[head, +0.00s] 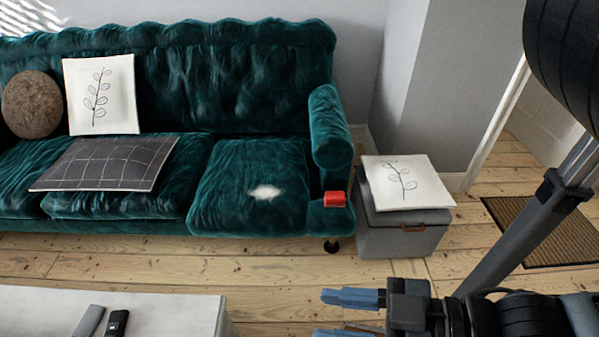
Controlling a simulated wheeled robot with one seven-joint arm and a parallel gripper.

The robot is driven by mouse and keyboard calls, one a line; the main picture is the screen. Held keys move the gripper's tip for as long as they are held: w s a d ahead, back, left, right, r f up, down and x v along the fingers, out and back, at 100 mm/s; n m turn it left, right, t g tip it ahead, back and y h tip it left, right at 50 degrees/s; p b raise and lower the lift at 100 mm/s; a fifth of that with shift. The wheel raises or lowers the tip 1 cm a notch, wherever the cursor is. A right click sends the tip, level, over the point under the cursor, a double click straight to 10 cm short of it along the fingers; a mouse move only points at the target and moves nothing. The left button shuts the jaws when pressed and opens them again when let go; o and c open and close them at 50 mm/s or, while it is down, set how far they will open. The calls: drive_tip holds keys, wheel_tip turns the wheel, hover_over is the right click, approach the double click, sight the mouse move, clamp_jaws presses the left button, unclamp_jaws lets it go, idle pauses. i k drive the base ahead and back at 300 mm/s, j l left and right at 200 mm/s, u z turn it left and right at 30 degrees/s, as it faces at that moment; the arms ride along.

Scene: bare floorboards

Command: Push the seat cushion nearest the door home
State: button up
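The dark green sofa (205,70) has several seat cushions. The right seat cushion (225,190), nearest the doorway, has a pale patch (264,192) on top. Its front edge sticks out further than the cushions to its left. A red block (334,198) is at the front of the sofa's right arm, beside the cushion. My gripper (324,315) is at the bottom of the head view, in front of the sofa and apart from the cushion. Its blue fingers are spread with a gap between them and nothing visible in it. The lower finger is partly cut off by the frame.
A grey storage box (400,238) with a white leaf-print cushion (405,184) on it stands right of the sofa. A white table (170,312) with remotes is at the lower left. A brown doormat (545,228) lies by the doorway. Bare floorboards separate table and sofa.

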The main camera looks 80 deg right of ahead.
sight(251, 188)
drive_tip(key=z, duration=1.4)
